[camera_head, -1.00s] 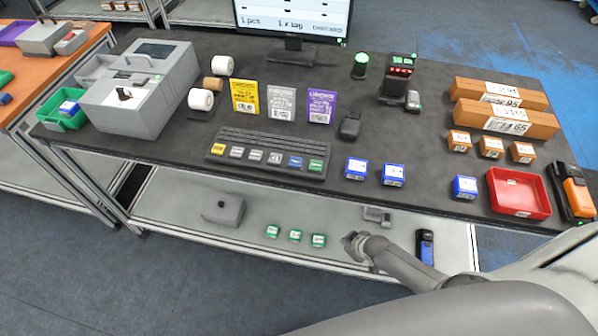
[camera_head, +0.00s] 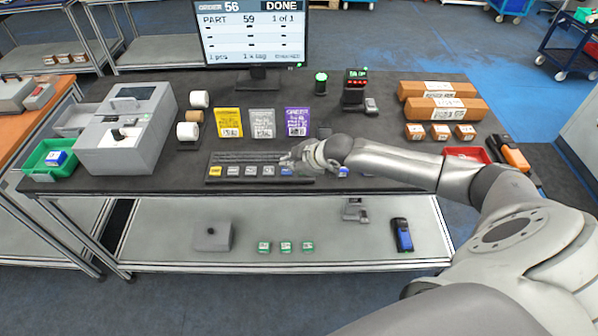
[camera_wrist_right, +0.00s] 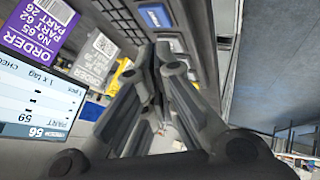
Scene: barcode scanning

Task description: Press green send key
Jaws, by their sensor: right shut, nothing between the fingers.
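The dark keyboard (camera_head: 232,160) lies near the table's front edge, with a row of coloured keys along its front. The yellow key (camera_head: 215,171) is at the left end and the blue key (camera_head: 287,171) is toward the right. The green send key is not visible; my right gripper and arm cover the keyboard's right end in the head view. My right gripper (camera_head: 288,160) is shut and empty over the keyboard's right part. In the right wrist view its fingertips (camera_wrist_right: 158,52) lie close to the blue key (camera_wrist_right: 155,16); contact cannot be told. My left gripper is not in view.
The monitor (camera_head: 255,38) reads order 56, done. Yellow, grey and purple cards (camera_head: 297,121) stand behind the keyboard. A printer (camera_head: 130,130) is at the left, a scanner stand (camera_head: 355,88) at the back. Long boxes (camera_head: 435,108) and a red tray (camera_head: 466,153) are at the right.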

